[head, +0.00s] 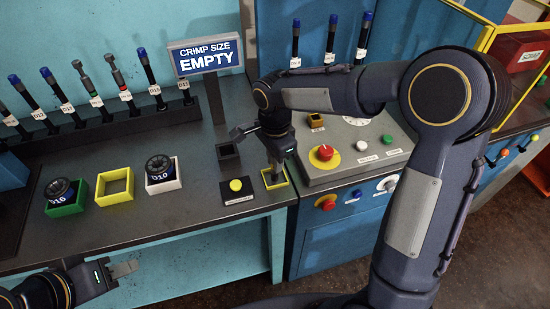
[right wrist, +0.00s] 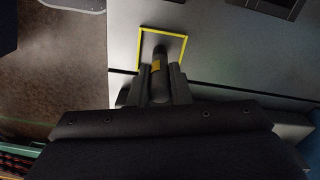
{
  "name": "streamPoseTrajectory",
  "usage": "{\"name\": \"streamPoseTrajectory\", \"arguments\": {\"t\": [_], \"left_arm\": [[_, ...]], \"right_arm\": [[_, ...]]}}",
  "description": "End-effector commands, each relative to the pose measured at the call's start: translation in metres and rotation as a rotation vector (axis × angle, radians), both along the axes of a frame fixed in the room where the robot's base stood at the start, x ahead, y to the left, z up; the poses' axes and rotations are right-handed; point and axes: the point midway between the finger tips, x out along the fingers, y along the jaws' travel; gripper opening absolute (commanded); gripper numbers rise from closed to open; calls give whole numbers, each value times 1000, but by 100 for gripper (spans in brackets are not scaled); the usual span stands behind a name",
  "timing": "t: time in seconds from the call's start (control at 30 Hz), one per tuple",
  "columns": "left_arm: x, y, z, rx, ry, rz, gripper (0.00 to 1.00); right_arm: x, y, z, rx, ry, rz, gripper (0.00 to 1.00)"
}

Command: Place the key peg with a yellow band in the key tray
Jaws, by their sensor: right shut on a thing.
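My right gripper (head: 275,164) is shut on the key peg, directly over the small yellow-edged key tray (head: 286,184) at the bench's front edge. In the right wrist view, the dark peg (right wrist: 160,51) with its yellow band (right wrist: 156,66) stands between the fingers of my right gripper (right wrist: 159,80). Its far end overlaps the inside of the yellow-edged tray (right wrist: 184,50); I cannot tell whether it touches the tray floor. In the head view the peg is mostly hidden by the fingers. My left gripper (head: 124,268) is low at the left, empty, in front of the bench.
A black pad with a yellow button (head: 236,185) is left of the tray. A dark square holder (head: 228,152) is behind. A control box with a red button (head: 325,153) stands close on the right. A sign (head: 206,57) reads "CRIMP SIZE EMPTY". Green, yellow and white boxes sit left.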

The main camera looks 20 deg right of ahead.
Motion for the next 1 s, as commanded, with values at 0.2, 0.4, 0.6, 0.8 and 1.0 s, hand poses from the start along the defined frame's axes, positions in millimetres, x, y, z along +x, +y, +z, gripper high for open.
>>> {"name": "streamPoseTrajectory", "arguments": {"t": [0.2, 0.4, 0.6, 0.8, 1.0], "left_arm": [[0, 0, -1, 0, 0, 0, 36], [0, 0, -2, 0, 0, 0, 36], [0, 0, -2, 0, 0, 0, 36], [0, 0, 1, 0, 0, 0, 36], [0, 0, 0, 0, 0, 0, 36]], "right_arm": [[0, 0, 0, 0, 0, 0, 0], [0, 0, -3, 0, 0, 0, 29], [0, 0, -3, 0, 1, 0, 39], [0, 0, 1, 0, 0, 0, 39], [1, 1, 27, 1, -6, 1, 39]]}}
